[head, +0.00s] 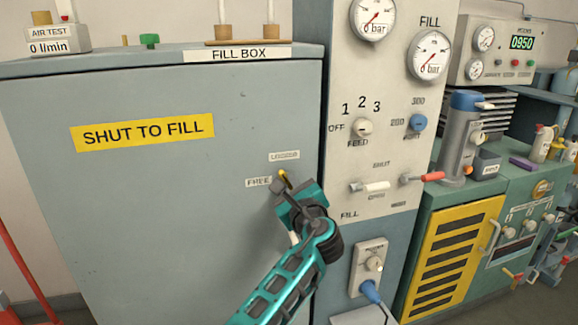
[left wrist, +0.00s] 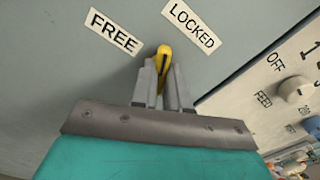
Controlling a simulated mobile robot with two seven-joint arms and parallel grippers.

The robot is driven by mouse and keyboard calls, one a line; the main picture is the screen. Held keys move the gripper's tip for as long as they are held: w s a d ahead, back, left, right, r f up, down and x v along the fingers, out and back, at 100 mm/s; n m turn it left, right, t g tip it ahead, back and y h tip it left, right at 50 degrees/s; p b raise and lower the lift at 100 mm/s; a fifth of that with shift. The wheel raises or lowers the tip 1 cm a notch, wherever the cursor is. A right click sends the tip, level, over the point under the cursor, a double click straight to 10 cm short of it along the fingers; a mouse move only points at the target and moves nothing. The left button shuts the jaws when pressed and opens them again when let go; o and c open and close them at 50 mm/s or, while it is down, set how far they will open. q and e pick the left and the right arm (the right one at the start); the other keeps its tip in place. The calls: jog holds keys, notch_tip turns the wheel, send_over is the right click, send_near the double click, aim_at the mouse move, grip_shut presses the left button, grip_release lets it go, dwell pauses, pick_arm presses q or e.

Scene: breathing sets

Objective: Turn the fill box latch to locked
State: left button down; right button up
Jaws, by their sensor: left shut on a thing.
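The fill box (head: 180,230) is a grey-blue cabinet with a shut front door. Its small yellow latch (head: 283,174) sits at the door's right side. The FREE label (head: 258,182) is to its left and the LOCKED label (head: 285,156) is above it. My left gripper (head: 286,184) is shut on the latch, its fingers hiding much of it. In the left wrist view the yellow latch (left wrist: 164,56) shows between the two fingertips, between the FREE and LOCKED labels. Its exact angle is hard to tell. My right gripper is not in view.
A pale control panel (head: 390,110) with gauges, knobs and levers stands right of the box. A white lever (head: 376,187) and red-tipped lever (head: 432,176) stick out there. The door left of my gripper is clear.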

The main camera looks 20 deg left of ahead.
pick_arm(q)
jog(key=m+p, duration=0.1)
jog(key=p, duration=0.1)
jog(key=m+p, duration=0.2)
jog(key=p, duration=0.1)
jog(key=shift+r, duration=0.3)
jog(key=shift+f+m+p, duration=0.25)
jog(key=shift+m+p, duration=0.85)
jog(key=shift+p, duration=0.1)
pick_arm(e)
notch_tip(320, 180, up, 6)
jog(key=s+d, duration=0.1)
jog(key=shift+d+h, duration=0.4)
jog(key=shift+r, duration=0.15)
pick_arm(q)
jog(key=c, duration=1.1)
grip_release()
jog(key=shift+f, duration=0.1)
jog(key=v, duration=1.3)
jog(key=shift+p, duration=0.35)
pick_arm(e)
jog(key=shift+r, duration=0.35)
